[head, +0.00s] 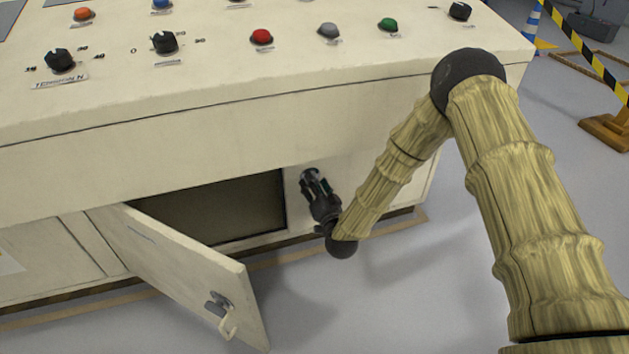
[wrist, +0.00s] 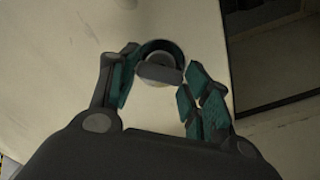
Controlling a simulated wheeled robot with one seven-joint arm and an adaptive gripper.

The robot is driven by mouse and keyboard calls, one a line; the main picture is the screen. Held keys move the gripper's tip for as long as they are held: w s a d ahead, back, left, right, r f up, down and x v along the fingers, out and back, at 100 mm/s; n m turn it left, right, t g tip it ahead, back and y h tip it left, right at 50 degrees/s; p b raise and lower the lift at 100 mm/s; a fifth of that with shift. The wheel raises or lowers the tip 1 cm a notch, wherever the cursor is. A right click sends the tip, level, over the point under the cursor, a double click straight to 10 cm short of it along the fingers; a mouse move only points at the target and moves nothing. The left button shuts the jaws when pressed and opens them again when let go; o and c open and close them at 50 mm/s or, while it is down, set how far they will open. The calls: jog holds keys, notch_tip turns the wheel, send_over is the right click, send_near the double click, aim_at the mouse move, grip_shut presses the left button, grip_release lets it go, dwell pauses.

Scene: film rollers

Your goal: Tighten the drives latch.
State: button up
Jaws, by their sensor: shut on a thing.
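A round latch (wrist: 157,50) with a dark rim, a pale centre and a grey bar across it sits on the cream cabinet panel. In the wrist view it lies between the green-padded fingers of my gripper (wrist: 162,80), which is shut on it. In the head view my gripper (head: 313,184) reaches the panel right of the open compartment and mostly hides the latch. No label naming the latch is readable.
An open cabinet door (head: 185,265) with a pale handle (head: 228,321) swings out at lower left, beside the dark compartment (head: 225,212). A control top with knobs and coloured buttons (head: 262,37) overhangs the panel. Grey floor (head: 400,300) is clear below my arm.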

jog(key=shift+m+p, duration=1.05)
jog(key=shift+m, duration=3.55)
jog(key=o, duration=1)
jog(key=shift+s, duration=0.1)
